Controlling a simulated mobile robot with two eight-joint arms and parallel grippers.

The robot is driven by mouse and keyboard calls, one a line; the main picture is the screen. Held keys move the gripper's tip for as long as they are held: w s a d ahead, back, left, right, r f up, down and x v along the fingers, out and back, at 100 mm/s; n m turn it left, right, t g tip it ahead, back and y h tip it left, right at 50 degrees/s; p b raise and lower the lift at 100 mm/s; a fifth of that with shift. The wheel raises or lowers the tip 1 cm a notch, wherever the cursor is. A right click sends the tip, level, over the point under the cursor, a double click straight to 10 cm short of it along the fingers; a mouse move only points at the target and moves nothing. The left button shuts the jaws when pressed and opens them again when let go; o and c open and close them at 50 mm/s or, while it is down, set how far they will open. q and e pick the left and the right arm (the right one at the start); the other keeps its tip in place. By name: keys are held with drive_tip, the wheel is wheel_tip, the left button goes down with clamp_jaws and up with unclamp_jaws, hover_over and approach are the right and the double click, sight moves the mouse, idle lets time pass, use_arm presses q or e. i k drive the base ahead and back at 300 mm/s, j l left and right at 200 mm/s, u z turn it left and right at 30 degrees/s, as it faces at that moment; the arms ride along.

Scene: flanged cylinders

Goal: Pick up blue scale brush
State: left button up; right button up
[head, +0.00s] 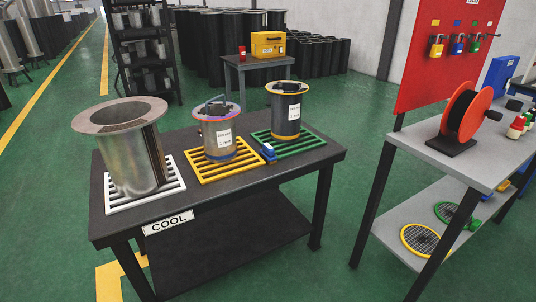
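A small blue object (268,152), which looks like the blue scale brush, lies on the dark table (232,204) between the yellow grate (232,174) and the green grate (300,146). It is too small to make out its bristles or handle. A labelled flanged cylinder (208,138) stands on the yellow grate, with a dark bluish bar across its top. A darker cylinder (279,120) with a yellow rim stands on the green grate. Neither of my grippers is in view.
A large metal flanged cylinder (130,160) stands on a white grate (119,203). A "COOL" sign (168,223) hangs on the table's front. A grey bench (455,160) with an orange reel (468,113) stands right. Green floor (345,190) separates bench and table.

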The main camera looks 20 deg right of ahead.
sight(267, 153)
drive_tip(key=i+l+u, duration=0.35)
drive_tip(key=i+l, duration=0.2)
drive_tip(key=i+l+u, duration=0.35)
drive_tip(key=i+l, duration=0.15)
drive_tip(key=l, duration=0.2)
